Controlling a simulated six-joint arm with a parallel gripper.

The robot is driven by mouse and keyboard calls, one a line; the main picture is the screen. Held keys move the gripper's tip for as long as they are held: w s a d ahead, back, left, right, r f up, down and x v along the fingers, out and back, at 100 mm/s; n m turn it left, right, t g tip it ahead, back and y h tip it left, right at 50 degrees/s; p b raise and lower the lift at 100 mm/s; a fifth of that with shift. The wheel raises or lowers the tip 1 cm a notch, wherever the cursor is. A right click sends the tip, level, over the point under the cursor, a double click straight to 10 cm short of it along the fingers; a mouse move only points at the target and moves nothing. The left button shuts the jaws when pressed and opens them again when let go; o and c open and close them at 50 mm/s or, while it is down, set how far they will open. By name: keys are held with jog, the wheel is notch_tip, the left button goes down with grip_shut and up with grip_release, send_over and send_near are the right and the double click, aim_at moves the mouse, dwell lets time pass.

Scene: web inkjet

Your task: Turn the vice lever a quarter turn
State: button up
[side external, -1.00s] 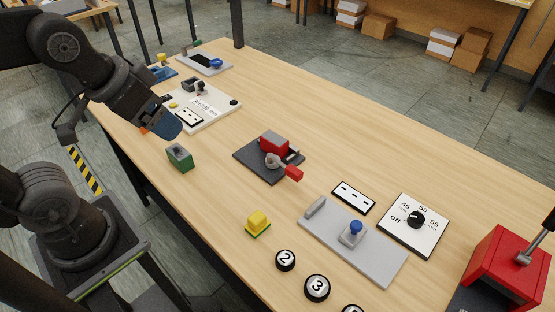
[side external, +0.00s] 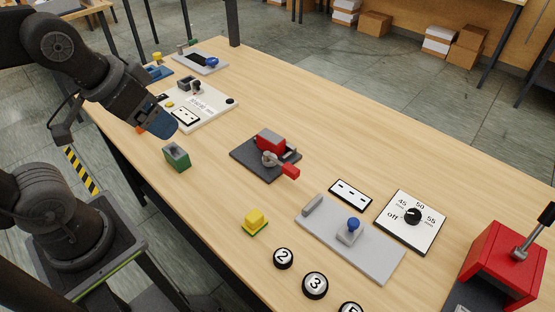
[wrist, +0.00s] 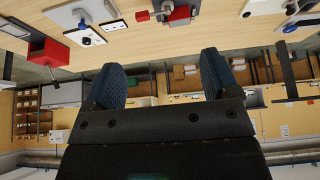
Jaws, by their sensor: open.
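The vice (side external: 270,141) is a red block on a dark grey plate (side external: 250,158), near the middle of the table in the side view. Its lever is a grey arm with a red handle (side external: 290,171) pointing to the lower right. In the wrist view the vice (wrist: 179,13) sits at the top edge, partly cut off, with the red lever handle (wrist: 142,16) to its left. My gripper (side external: 165,124) is up and left of the vice, well apart from it. In the wrist view its two blue fingers (wrist: 162,80) are spread with nothing between them.

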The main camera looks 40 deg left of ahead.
jog(key=shift+w+r, duration=0.1)
jog(key=shift+c, duration=0.6)
jog(key=w+n, duration=0.1)
jog(key=w, duration=0.1)
jog(key=w+r+n+g, duration=0.1)
jog(key=w+n, duration=0.1)
jog(key=w, duration=0.1)
jog(key=w+n+g, duration=0.1)
jog(key=w, duration=0.1)
jog(key=shift+w+d+r+h, duration=0.2)
jog(key=shift+d+r+h, duration=0.05)
jog(key=shift+d+h, duration=0.15)
jog(key=c, duration=0.4)
jog(key=n+g+h, duration=0.4)
jog(key=n+g, duration=0.2)
jog(key=n, duration=0.9)
send_over(291, 167)
jog(key=w+a, duration=0.3)
jog(key=a, duration=0.2)
notch_tip(291, 167, down, 18)
jog(key=x, duration=1.2)
jog(key=shift+s+f, duration=0.3)
jog(key=shift+f, duration=0.05)
grip_shut()
